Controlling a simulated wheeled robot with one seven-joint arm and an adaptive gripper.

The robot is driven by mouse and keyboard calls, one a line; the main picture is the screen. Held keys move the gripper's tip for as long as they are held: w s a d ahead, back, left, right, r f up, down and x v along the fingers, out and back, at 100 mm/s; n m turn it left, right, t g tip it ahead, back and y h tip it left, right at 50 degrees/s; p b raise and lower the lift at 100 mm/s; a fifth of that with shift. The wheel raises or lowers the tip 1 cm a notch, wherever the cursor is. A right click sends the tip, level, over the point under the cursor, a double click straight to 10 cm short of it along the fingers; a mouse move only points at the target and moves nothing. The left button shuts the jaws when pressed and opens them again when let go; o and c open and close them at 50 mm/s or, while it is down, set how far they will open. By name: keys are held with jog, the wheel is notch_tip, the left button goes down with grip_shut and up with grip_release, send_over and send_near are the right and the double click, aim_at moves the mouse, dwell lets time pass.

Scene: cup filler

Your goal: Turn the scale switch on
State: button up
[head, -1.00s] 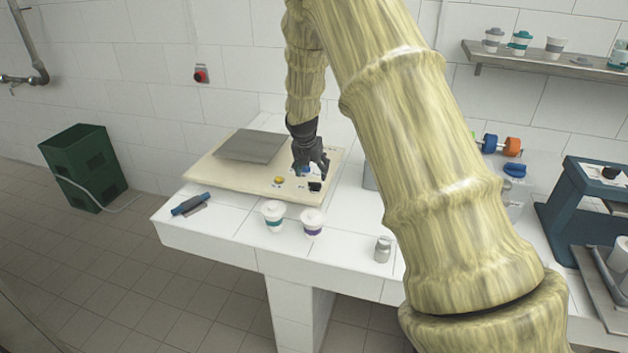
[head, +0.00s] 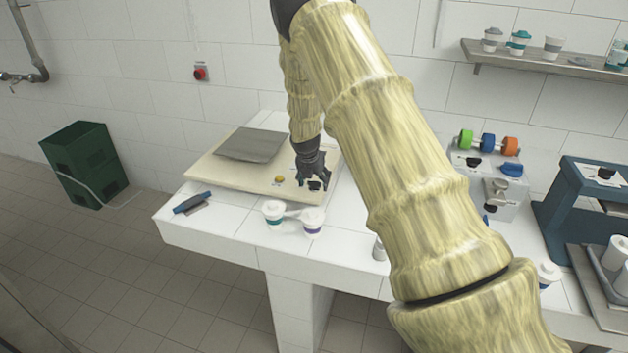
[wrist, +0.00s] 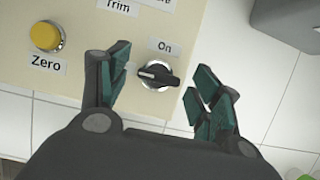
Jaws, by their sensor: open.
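The scale (head: 222,178) is a cream, flat base with a grey plate (head: 252,146) on top, on the white tiled counter. Its switch (wrist: 157,76) is a black rotary knob on a light round collar at the panel's edge, below an "On" label (wrist: 166,46). In the wrist view the knob's grip lies nearly level, with a pale mark at its left end. My gripper (head: 312,181) is open and empty over the scale's front right corner. In the wrist view its fingers appear on either side of the knob, with gaps. I cannot tell the height between them.
A yellow Zero button (wrist: 46,37) is left of the fingers. Two lidded cups, one teal-banded (head: 273,214) and one purple-banded (head: 312,222), stand in front of the scale. A blue-handled tool (head: 191,203) lies at the left. A grey box (wrist: 288,24) is right of the scale.

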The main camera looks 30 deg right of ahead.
jog(key=c, duration=1)
